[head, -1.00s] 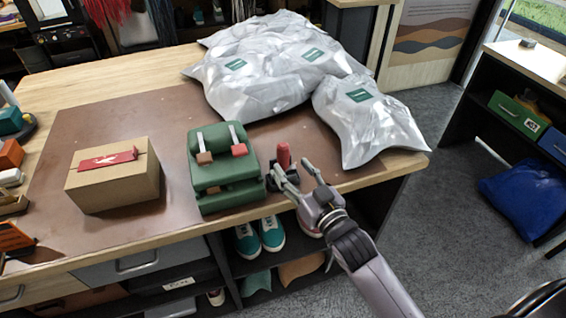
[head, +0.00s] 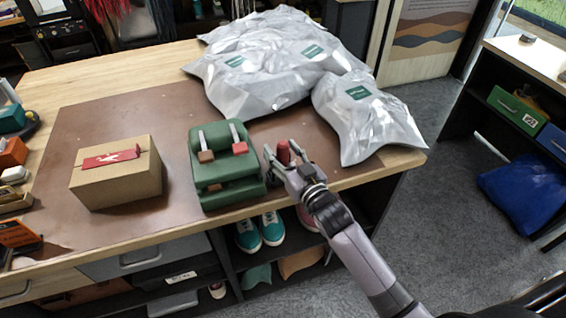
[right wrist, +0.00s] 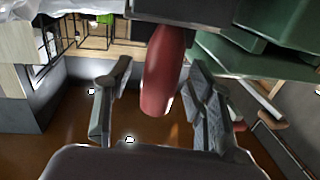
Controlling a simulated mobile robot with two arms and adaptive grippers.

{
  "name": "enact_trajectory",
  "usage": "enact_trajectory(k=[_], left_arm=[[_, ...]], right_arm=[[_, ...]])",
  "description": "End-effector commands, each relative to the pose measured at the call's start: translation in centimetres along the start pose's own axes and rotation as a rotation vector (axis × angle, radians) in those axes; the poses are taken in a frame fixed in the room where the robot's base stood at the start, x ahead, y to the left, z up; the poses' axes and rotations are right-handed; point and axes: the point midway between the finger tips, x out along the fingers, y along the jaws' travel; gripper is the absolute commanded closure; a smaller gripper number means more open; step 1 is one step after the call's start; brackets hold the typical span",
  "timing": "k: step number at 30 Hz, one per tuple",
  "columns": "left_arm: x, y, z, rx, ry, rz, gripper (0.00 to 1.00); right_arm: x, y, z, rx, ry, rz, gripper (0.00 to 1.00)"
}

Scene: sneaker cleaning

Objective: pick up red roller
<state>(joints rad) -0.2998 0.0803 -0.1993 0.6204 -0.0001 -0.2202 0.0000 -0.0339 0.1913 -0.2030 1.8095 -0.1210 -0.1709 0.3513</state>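The red roller (head: 284,152) stands upright near the table's front edge, just right of the green case. Its lower part is hidden behind my right gripper (head: 282,163). In the right wrist view, its rounded red part (right wrist: 164,72) lies between the two fingers of my right gripper (right wrist: 160,98). The fingers are open, with a clear gap on the left side; the right finger is close to the red part, and I cannot tell whether it touches. My left gripper is not in view.
A cardboard box (head: 115,175) is further left. Silver bags (head: 365,118) lie behind and right. Sneakers (head: 270,228) sit on a shelf below. The brown mat (head: 110,115) has bare room.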

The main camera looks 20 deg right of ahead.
Motion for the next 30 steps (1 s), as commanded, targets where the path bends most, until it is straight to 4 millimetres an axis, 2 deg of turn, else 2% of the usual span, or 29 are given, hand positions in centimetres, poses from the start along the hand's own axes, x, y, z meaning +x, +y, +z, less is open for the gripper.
enact_trajectory(k=[2, 21, 30], left_arm=[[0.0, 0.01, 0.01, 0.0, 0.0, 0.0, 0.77], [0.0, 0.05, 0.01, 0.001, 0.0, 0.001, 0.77], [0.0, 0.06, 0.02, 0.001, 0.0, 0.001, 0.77]], right_arm=[[-0.01, 0.01, 0.0, 0.0, 0.0, 0.0, 0.57], [-0.03, 0.01, -0.01, 0.0, 0.0, 0.0, 1.0], [-0.01, 0.0, -0.23, 0.0, 0.002, 0.0, 1.0]])
